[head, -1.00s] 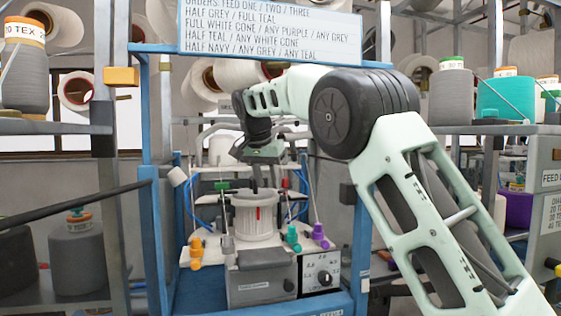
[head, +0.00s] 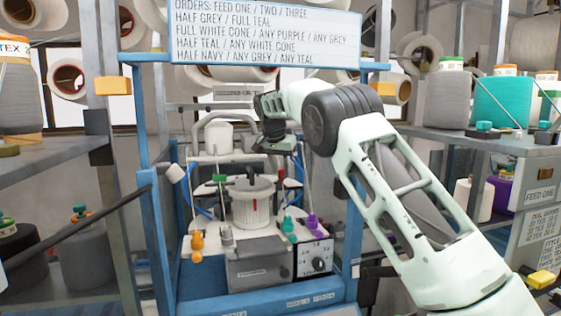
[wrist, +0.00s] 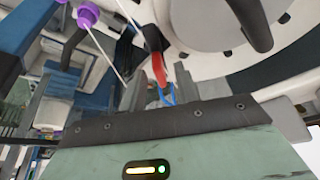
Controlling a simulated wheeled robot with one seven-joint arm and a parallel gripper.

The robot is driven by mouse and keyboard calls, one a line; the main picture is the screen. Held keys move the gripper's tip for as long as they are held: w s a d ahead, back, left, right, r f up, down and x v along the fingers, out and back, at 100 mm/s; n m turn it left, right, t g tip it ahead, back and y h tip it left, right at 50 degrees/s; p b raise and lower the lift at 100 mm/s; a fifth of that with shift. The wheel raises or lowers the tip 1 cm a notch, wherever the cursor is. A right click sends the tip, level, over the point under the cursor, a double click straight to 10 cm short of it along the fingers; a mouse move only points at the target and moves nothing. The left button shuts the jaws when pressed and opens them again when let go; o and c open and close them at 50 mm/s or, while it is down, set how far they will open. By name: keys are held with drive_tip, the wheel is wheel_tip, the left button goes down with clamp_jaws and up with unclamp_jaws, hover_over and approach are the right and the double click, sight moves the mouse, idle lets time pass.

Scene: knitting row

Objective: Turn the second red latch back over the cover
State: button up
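The machine's round cover (head: 250,187) sits on a ribbed white drum (head: 255,210); a red mark shows on the drum's front. A red latch (head: 281,174) stands at the cover's right rear. In the wrist view the red latch (wrist: 157,62) has a dark base and lies ahead of the finger gap, beside the pale cover (wrist: 205,22) with its dark handle. My gripper (wrist: 158,90) appears open, with a blue tube showing between its fingers. In the head view my gripper (head: 277,146) is above the cover's right rear; contact with the latch cannot be told.
Green (head: 288,225) and purple (head: 312,222) pieces stand at the machine's front right, an orange one (head: 197,243) at its left. Thin rods rise around the drum. Blue frame posts (head: 160,235) flank the machine. Shelves with yarn cones stand on both sides.

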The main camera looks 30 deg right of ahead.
drive_tip(key=shift+f, duration=0.15)
clamp_jaws()
drive_tip(key=shift+w+m+g+p, duration=0.1)
drive_tip(key=shift+m+g+p, duration=0.25)
drive_tip(key=shift+p, duration=0.45)
drive_tip(key=shift+m, duration=0.45)
unclamp_jaws()
